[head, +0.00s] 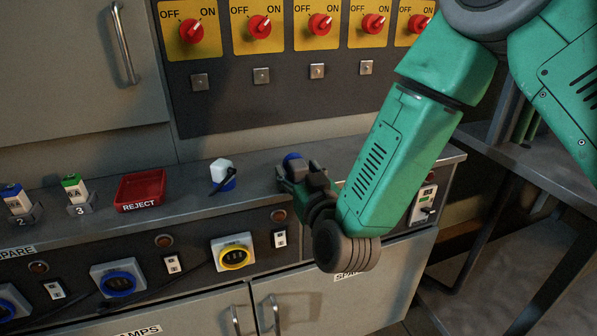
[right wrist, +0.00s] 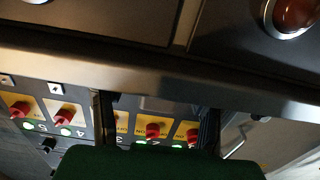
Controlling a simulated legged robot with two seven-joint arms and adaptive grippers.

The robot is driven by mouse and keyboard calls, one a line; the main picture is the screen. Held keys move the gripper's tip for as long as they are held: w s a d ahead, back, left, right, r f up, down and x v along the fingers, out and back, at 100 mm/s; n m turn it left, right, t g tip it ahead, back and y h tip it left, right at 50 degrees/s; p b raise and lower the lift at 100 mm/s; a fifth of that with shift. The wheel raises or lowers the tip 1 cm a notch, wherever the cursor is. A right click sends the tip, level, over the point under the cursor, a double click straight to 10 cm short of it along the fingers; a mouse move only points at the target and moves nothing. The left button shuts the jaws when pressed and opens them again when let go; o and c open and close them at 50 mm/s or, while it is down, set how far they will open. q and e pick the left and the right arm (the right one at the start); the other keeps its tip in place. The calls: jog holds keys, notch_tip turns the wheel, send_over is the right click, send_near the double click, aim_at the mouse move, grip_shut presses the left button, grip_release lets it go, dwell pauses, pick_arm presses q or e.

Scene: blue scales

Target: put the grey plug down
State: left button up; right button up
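I cannot make out a plug that is clearly grey. A white and blue plug-like piece (head: 222,175) with a black part stands on the grey counter, left of my right gripper. My right gripper (head: 300,172) is low over the counter's right part, and a blue round piece (head: 292,157) shows at its far side, partly hidden. In the right wrist view its two dark fingers (right wrist: 154,122) stand wide apart with no held thing visible between them. My left gripper is not in view.
A red REJECT tray (head: 140,190) and labelled plugs in holders 2 (head: 14,200) and 3 (head: 75,188) stand along the counter (head: 255,184). Blue and yellow sockets (head: 234,256) line its front. A panel of red switches (head: 260,27) rises behind.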

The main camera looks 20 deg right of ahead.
jog(key=shift+a+r, duration=0.15)
jog(key=shift+a, duration=0.3)
jog(key=shift+s, duration=0.2)
jog(key=s+p, duration=0.2)
jog(key=s, duration=0.8)
jog(key=s+d+f+g, duration=0.2)
jog(key=s+f+g, duration=0.2)
jog(key=f, duration=0.5)
jog(key=s+d+f+g, duration=0.2)
jog(key=s+f+g, duration=0.15)
jog(key=f, duration=0.45)
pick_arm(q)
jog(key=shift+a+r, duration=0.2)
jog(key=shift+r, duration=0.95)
pick_arm(e)
jog(key=s+d+f+g, duration=0.4)
jog(key=s+f+g, duration=0.1)
jog(key=s, duration=0.4)
jog(key=s+d+f+g, duration=0.3)
jog(key=s+f+g, duration=0.2)
jog(key=s+f, duration=0.2)
jog(key=s, duration=0.2)
jog(key=shift+s+d+f+h, duration=0.3)
jog(key=shift+s+d+f, duration=0.05)
jog(key=shift+s+d, duration=0.05)
